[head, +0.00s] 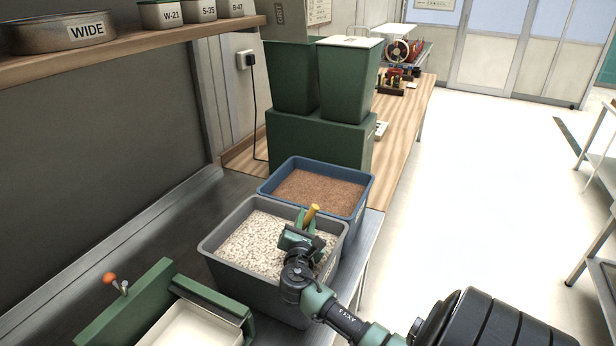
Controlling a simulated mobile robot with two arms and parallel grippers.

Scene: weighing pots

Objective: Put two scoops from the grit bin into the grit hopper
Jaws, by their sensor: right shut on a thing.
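A grey bin (207,247) of pale, speckled grit (250,240) stands on the dark bench at the lower middle. My right gripper (306,226) is over the right part of this bin, shut on a tool with a yellow handle (311,213), likely the scoop. The scoop's bowl is hidden, so I cannot tell whether it holds grit. Two green hoppers stand behind on a green block (315,141). The left hopper (291,78) has a raised grey-green panel (295,20) with a label that is hard to read. The right hopper (347,82) has a pale top. My left gripper is not in view.
A blue bin (265,189) of brown material sits directly behind the grey bin. A green-framed device (130,300) with an orange knob and pale tray stands at lower left. A shelf (130,47) with labelled tins overhangs the upper left. Open floor lies at the right.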

